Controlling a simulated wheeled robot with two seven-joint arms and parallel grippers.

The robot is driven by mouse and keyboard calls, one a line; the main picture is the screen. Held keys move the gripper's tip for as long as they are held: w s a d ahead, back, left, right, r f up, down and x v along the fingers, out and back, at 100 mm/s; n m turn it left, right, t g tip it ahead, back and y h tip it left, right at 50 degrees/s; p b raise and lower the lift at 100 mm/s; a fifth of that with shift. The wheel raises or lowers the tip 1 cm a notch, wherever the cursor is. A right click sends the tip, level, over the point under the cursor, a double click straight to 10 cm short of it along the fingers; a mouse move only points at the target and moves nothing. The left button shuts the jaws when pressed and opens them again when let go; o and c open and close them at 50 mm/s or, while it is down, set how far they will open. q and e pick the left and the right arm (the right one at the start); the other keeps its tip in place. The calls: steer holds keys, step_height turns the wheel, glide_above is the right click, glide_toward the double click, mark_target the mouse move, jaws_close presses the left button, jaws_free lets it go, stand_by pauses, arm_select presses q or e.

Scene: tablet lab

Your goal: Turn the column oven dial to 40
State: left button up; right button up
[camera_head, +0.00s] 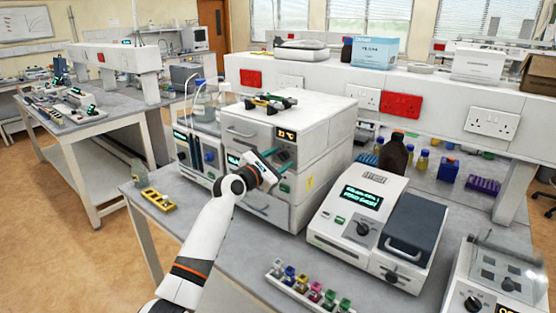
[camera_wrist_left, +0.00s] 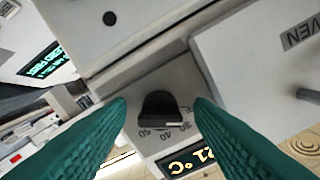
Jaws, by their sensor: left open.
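The column oven (camera_head: 315,127) is the white upper unit of the stacked instrument in the head view, with a small lit display (camera_head: 286,135). In the left wrist view its black dial (camera_wrist_left: 158,106) sits on a grey panel with printed numbers, 30, 40 and 50 among them. A display reading 21 °C (camera_wrist_left: 188,160) is beside it. My left gripper (camera_head: 278,162) is at the oven's front. Its green fingers (camera_wrist_left: 160,110) are open, one on each side of the dial, with visible gaps. My right gripper is not in view.
A white instrument with a lit screen and a knob (camera_head: 345,222) stands right of the stack. A rack of coloured vials (camera_head: 305,290) lies in front of it. A yellow holder (camera_head: 158,199) lies on the left of the bench. Bottles (camera_head: 396,158) stand behind.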

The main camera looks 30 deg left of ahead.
arm_select(q)
steer(key=c, duration=1)
steer(key=shift+m, duration=0.4)
steer(key=shift+m+b, duration=1.85)
steer(key=shift+m, duration=5.65)
